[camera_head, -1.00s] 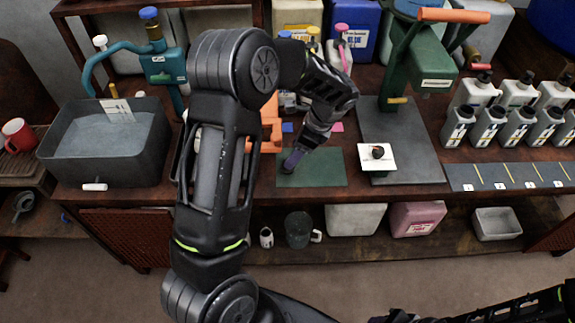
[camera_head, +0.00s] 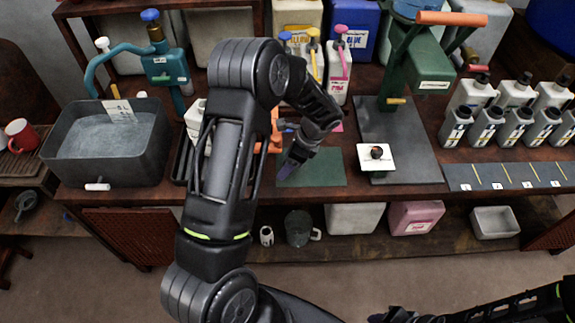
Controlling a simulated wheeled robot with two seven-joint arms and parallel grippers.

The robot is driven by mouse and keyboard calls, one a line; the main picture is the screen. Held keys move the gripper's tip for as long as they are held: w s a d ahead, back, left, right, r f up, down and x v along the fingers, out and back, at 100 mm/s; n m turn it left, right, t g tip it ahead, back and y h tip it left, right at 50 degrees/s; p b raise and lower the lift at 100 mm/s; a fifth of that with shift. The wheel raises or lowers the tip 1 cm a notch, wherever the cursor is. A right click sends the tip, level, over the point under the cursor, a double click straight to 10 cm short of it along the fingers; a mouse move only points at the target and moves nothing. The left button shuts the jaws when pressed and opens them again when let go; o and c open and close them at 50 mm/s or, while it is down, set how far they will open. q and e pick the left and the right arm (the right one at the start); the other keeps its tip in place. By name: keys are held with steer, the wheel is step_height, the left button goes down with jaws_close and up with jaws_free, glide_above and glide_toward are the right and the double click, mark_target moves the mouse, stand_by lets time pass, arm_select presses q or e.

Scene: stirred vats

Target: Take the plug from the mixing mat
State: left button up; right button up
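The green mat (camera_head: 325,170), which I take for the mixing mat, lies at the front of the bench. Only a dark tip of what seems my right gripper (camera_head: 378,318) shows at the bottom edge.
A white square (camera_head: 365,165) with a dark round piece (camera_head: 376,153) sits right of the mat, before a green press (camera_head: 420,60). A grey water basin (camera_head: 110,160) stands left. Pump bottles (camera_head: 338,70) stand behind; several grey bottles (camera_head: 487,125) stand right.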

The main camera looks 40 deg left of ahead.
stand_by(0.5)
arm_select(q)
jaws_close()
stand_by(0.5)
steer(key=shift+r, duration=0.15)
steer(key=shift+r, duration=0.5)
step_height(320, 180, up, 2)
steer(key=shift+r+b, duration=0.1)
steer(key=shift+b, duration=0.45)
steer(key=s+d+b, duration=0.3)
steer(key=s+d, duration=0.8)
steer(key=s, duration=0.3)
steer(key=shift+s, duration=0.2)
steer(key=shift+w, duration=0.1)
